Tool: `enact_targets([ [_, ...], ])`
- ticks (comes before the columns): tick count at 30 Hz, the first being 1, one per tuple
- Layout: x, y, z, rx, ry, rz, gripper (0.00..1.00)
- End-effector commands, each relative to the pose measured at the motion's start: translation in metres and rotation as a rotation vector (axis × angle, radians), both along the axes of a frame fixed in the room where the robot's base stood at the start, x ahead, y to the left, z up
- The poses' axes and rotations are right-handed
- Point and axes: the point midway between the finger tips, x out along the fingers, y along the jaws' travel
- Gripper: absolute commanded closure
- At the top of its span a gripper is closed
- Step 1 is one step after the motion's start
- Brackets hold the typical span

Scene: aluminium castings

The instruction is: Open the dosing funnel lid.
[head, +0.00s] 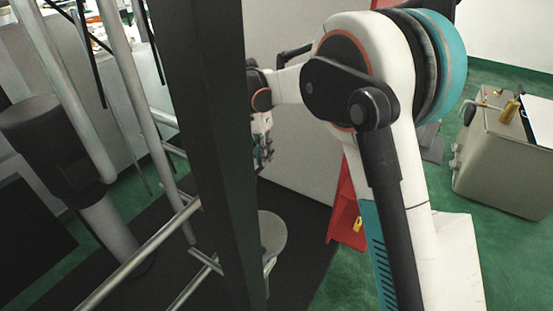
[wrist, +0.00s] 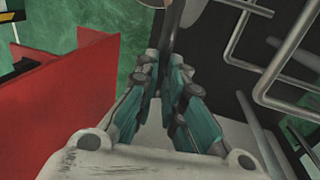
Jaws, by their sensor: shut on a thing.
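My gripper (wrist: 171,68) has its teal-padded fingers close together in the wrist view, shut on a dark narrow bar (wrist: 174,32) that runs up out of the picture. It may be a handle of the dosing funnel lid; I cannot tell. A pale rounded edge (wrist: 202,4) shows at the top beside the bar. In the head view my gripper (head: 264,158) is partly hidden by a dark post, and what it holds cannot be made out. A light grey rounded piece (head: 273,235) shows lower down, partly behind the post. No lid is clearly visible.
The dark post (head: 212,150) blocks much of the head view. Metal rails (head: 130,90) stand at left; bent tubes (wrist: 285,60) show in the wrist view. A red part (head: 347,215), also in the wrist view (wrist: 50,105), is close by. A grey cabinet (head: 495,165) stands right.

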Motion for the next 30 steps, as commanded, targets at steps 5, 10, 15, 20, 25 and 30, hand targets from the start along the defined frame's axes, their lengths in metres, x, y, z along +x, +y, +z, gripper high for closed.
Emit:
enact_targets([
  [5,0.009,0.02,-0.016,-0.038,0.025,0.008,1.0],
  [10,0.012,0.025,-0.017,-0.069,0.046,0.007,1.0],
  [15,0.013,0.026,-0.017,-0.081,0.053,0.007,1.0],
  [20,0.013,0.026,-0.017,-0.083,0.054,0.006,1.0],
  [25,0.013,0.026,-0.017,-0.083,0.054,0.006,1.0],
  [30,0.013,0.026,-0.016,-0.084,0.056,0.007,0.67],
])
